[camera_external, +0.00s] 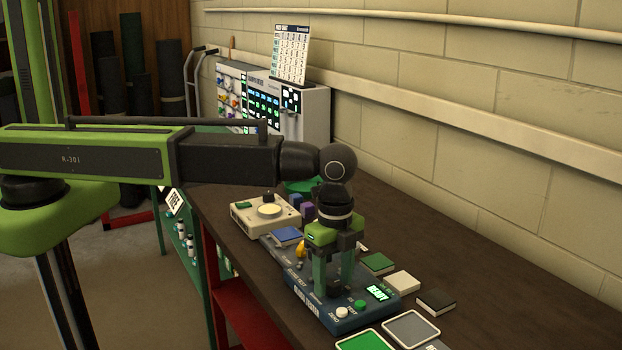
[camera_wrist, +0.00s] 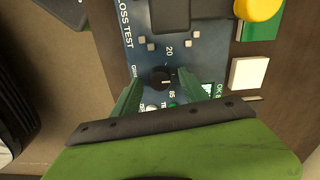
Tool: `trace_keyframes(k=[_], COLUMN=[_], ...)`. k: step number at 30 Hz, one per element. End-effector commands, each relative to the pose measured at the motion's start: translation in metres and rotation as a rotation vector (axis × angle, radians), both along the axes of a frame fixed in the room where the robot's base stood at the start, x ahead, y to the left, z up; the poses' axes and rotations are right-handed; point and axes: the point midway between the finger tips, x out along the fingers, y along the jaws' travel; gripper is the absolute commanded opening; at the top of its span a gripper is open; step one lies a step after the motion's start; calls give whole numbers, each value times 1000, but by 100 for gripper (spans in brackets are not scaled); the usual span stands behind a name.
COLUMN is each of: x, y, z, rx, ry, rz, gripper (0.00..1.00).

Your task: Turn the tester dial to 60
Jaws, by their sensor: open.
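In the wrist view, printed marks 20 and 85 show near the knob; I cannot read a 60. My gripper (camera_external: 333,289) points down over the tester, its two green fingers apart. In the wrist view, the open fingers (camera_wrist: 160,84) stand on either side of the knob, with gaps visible. The front bar of my gripper hides the tester's lower part.
Small coloured blocks, including a white one (camera_external: 402,282) and a black one (camera_external: 436,302), lie right of the tester. A cream device (camera_external: 250,226) stands behind it to the left. A green pad (camera_external: 365,342) and a grey pad (camera_external: 411,329) lie in front.

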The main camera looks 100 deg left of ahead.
Motion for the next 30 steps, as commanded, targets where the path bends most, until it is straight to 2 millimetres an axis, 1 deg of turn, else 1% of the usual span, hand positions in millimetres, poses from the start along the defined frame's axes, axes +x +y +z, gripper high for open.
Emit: trace_keyframes(k=[5,8,24,27,30], x=[0,0,0,0,0], y=[0,0,0,0,0], z=[14,30,149,166,175], rx=[0,0,0,0,0], ry=[0,0,0,0,0], rz=[0,0,0,0,0], gripper=[51,51,51,51,51])
